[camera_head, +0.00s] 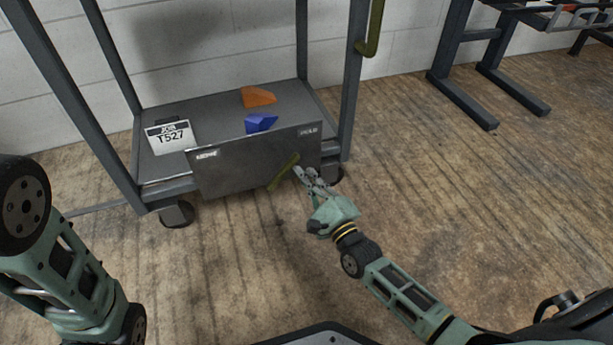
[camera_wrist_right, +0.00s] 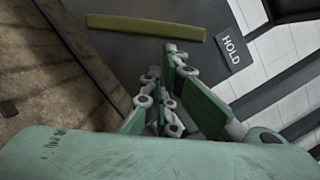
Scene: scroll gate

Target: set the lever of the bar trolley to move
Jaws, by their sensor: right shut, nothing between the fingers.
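The bar trolley (camera_head: 225,165) is a grey metal frame on casters with a front plate. The plate has a label that seems to read MOVE (camera_head: 207,155) at its left and a HOLD label (camera_head: 309,132) at its right; HOLD also shows in the wrist view (camera_wrist_right: 234,46). The olive lever (camera_head: 283,173) slants on the plate, its upper end leaning right, toward HOLD. In the wrist view the lever (camera_wrist_right: 145,27) lies just beyond my fingertips. My right gripper (camera_head: 301,173) is shut and empty, close to the lever's right side; contact cannot be told. My left gripper is out of view.
An orange wedge (camera_head: 258,97), a blue wedge (camera_head: 261,123) and a T527 card (camera_head: 170,137) are on the trolley's lower shelf. An olive bar (camera_head: 374,30) hangs by the right post. A dark rack (camera_head: 490,75) stands back right. Wooden floor is clear at right.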

